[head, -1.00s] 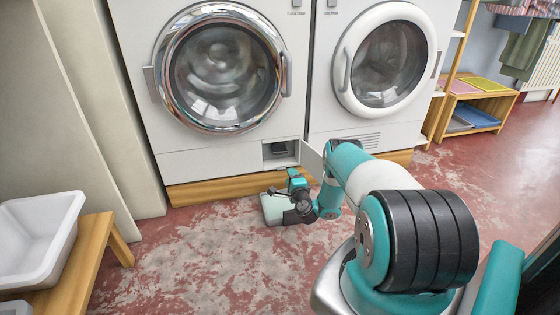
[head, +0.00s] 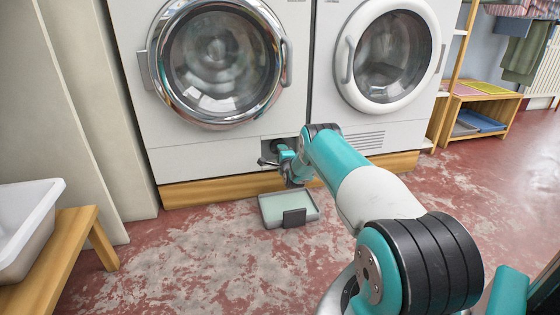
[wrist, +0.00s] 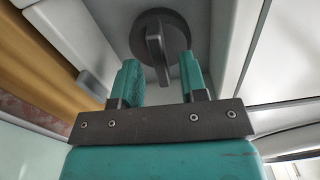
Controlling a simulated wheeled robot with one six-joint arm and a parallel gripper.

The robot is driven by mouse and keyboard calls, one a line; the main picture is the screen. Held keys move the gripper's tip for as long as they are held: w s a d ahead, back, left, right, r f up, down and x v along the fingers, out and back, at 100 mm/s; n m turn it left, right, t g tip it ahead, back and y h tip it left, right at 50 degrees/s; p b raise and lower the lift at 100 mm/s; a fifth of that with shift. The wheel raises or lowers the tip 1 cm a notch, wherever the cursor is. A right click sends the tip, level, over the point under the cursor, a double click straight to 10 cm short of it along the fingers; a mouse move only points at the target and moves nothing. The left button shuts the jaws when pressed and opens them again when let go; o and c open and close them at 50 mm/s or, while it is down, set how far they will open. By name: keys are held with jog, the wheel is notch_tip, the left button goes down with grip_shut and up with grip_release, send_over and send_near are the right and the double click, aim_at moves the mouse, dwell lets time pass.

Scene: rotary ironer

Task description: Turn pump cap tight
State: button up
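The pump cap (wrist: 155,30) is a dark round disc with a raised grip bar, seen at the top of the wrist view. It sits in a recess low on the left machine (head: 215,158). My gripper (wrist: 159,60) is open, with its two teal fingers apart on either side of the bar. Gaps show between bar and fingers, so I see no clamping. In the head view my gripper (head: 283,152) is at the recess, and it and the arm hide most of the cap.
A shallow tray (head: 268,215) with a dark handle lies on the floor below the recess. A wooden plinth (head: 215,190) runs under the machines. A white basin (head: 45,200) stands on a wooden bench (head: 72,235) at left.

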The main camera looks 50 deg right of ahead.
jog(key=shift+b+x, duration=0.45)
jog(key=shift+x, duration=0.6)
grip_shut()
